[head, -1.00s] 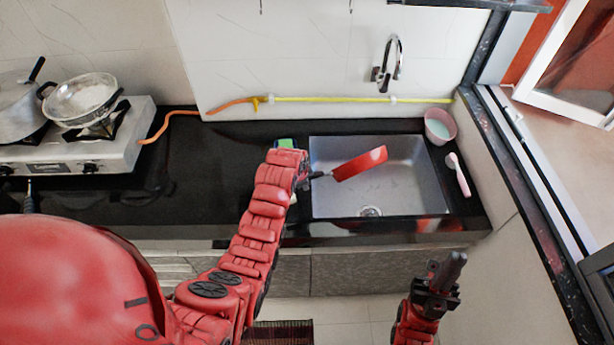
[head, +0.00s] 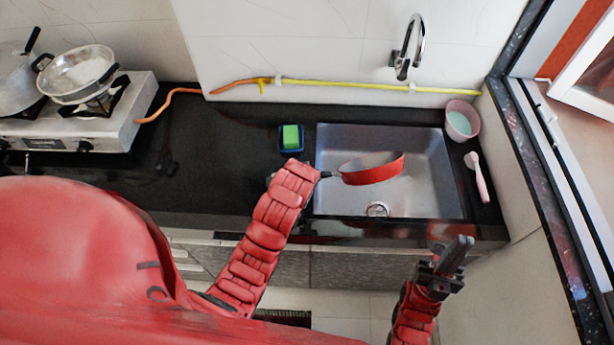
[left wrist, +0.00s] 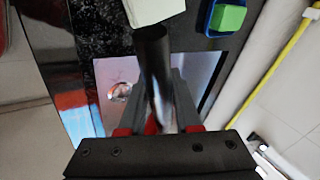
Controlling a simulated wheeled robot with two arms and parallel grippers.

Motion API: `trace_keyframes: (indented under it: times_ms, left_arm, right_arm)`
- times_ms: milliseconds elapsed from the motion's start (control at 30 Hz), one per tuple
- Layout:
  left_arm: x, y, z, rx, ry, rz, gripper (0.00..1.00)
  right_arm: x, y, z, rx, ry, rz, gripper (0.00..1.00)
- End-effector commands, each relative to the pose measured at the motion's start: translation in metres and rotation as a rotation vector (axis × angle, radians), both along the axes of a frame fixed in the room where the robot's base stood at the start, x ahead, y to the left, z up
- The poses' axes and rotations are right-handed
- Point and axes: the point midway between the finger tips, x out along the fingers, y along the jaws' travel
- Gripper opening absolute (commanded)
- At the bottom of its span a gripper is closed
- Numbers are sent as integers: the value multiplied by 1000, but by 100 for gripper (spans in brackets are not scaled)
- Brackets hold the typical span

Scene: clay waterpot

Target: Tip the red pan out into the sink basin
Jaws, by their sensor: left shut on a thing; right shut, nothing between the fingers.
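The red pan (head: 372,174) is over the sink basin (head: 425,195). The left wrist view shows the dark handle (left wrist: 153,55) between the fingers (left wrist: 160,108), with the basin behind. My right gripper (head: 460,246) is shut and empty, in front of the counter at lower right.
A faucet (head: 408,48) is on the wall behind the basin. A green sponge (head: 291,137) lies in a blue holder left of the basin. A pink bowl (head: 461,122) and a pink brush (head: 478,178) are to its right. A stove (head: 105,125) with pots stands far left.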

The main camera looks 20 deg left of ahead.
Motion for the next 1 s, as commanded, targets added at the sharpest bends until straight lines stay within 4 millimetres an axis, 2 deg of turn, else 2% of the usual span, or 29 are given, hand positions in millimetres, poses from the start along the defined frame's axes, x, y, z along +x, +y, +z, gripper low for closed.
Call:
trace_keyframes:
  times_ms: [33,167,400,600,867,1000]
  left_arm:
    - [2,2,8,-1,3,0,0]
    - [4,6,8,-11,20,5,0]
    - [1,0,-6,47,-66,-10,0]
    - [0,-1,-6,101,-144,-15,0]
    - [-2,-2,-5,138,-194,-18,0]
    - [-4,-4,-10,170,-229,-20,0]
  right_arm:
    - [0,0,12,0,-1,0,0]
    - [0,0,21,0,-1,0,0]
    - [0,0,-6,0,-1,0,0]
    - [0,0,-26,0,-1,0,0]
    - [0,0,-41,0,-1,0,0]
    - [0,1,-59,0,-1,0,0]
